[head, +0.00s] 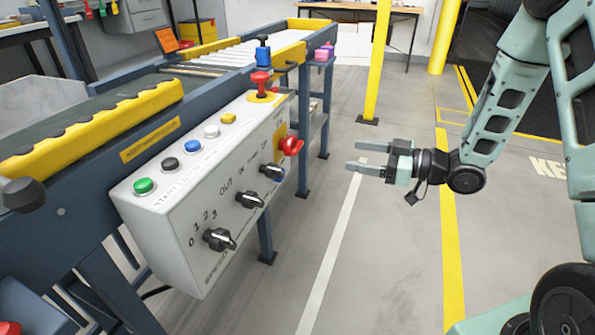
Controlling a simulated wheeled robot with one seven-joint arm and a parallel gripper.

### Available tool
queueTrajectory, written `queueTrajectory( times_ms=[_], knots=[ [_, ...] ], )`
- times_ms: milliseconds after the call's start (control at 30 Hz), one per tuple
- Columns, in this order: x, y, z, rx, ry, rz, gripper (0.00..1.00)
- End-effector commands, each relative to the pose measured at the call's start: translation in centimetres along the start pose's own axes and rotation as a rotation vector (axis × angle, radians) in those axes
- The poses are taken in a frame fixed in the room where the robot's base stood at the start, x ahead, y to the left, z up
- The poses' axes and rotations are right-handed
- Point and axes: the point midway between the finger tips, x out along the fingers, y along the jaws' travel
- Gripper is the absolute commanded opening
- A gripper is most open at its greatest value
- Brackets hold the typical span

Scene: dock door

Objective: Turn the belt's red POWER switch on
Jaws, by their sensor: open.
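The red switch (291,146) sits on a yellow plate at the right end of the white control box (165,230), on the belt's side. Its label and exact setting are too small to read. My gripper (354,157) is open and empty, to the right of the red switch and apart from it. Its two fingers point left toward the box.
The box also bears a red mushroom button (261,82) on top, several coloured push buttons, and black knobs, one of them a speed knob (219,239). The conveyor (190,100) runs behind it. A yellow post (379,60) stands beyond my gripper. The floor between is clear.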

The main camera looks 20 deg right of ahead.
Motion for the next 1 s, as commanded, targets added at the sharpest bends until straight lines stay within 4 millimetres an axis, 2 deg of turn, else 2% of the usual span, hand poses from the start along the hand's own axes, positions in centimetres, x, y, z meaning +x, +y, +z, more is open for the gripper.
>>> queueTrajectory(
  times_ms=[33, 167, 333, 1000],
  knots=[
    [-0.7, 0.0, 1.3, 0.013, 0.035, -0.008, 0.69],
    [-1.5, -0.1, 1.4, 0.026, 0.091, -0.027, 0.69],
    [-0.2, -0.2, 1.1, 0.026, 0.100, -0.033, 0.69],
    [13.0, -0.7, -0.1, 0.025, 0.098, -0.032, 0.69]
  ],
)
